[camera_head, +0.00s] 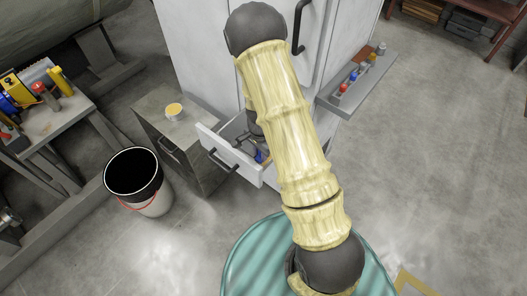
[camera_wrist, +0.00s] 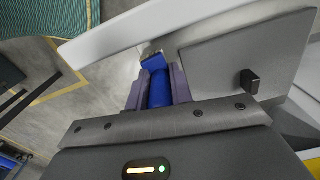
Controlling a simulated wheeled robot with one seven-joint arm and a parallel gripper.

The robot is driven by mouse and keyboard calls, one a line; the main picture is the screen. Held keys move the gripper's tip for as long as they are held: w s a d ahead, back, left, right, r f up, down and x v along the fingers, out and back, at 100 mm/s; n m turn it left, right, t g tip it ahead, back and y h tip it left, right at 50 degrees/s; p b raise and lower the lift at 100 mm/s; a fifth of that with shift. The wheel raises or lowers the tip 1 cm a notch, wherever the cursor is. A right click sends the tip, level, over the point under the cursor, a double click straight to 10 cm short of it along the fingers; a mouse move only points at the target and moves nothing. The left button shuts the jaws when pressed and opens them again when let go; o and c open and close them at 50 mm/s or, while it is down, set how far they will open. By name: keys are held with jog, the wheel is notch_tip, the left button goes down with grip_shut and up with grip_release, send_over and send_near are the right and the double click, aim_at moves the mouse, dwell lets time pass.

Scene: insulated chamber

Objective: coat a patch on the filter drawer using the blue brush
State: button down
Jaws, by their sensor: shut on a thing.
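My gripper (camera_wrist: 158,82) is shut on the blue brush (camera_wrist: 160,92), whose handle sits between the two purple-grey fingers in the wrist view. The brush's far end points toward a long white panel edge (camera_wrist: 125,30), apparently the drawer front. I cannot tell whether it touches. In the head view the filter drawer (camera_head: 226,155) is pulled out of the white cabinet. A bit of the blue brush (camera_head: 259,156) shows over the drawer's inside, beside my arm. My arm hides the drawer's right part and most of the gripper. No coated patch can be made out.
A small pot with an orange-yellow top (camera_head: 174,111) stands on a grey cabinet (camera_head: 150,104) left of the drawer. A black-and-white bucket (camera_head: 152,204) is on the floor. A side shelf (camera_head: 348,94) with small bottles juts out at right.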

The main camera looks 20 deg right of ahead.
jog(key=r+p, duration=0.1)
jog(key=r, duration=0.1)
jog(key=w+r+p, duration=0.1)
jog(key=shift+a+r+p, duration=0.25)
jog(key=shift+p, duration=0.05)
notch_tip(320, 180, up, 4)
jog(key=p, duration=0.4)
jog(key=shift+s+r, duration=0.15)
jog(key=shift+r, duration=0.1)
jog(key=shift+w, duration=0.2)
jog(key=shift+s, duration=0.2)
jog(key=shift+d, duration=0.1)
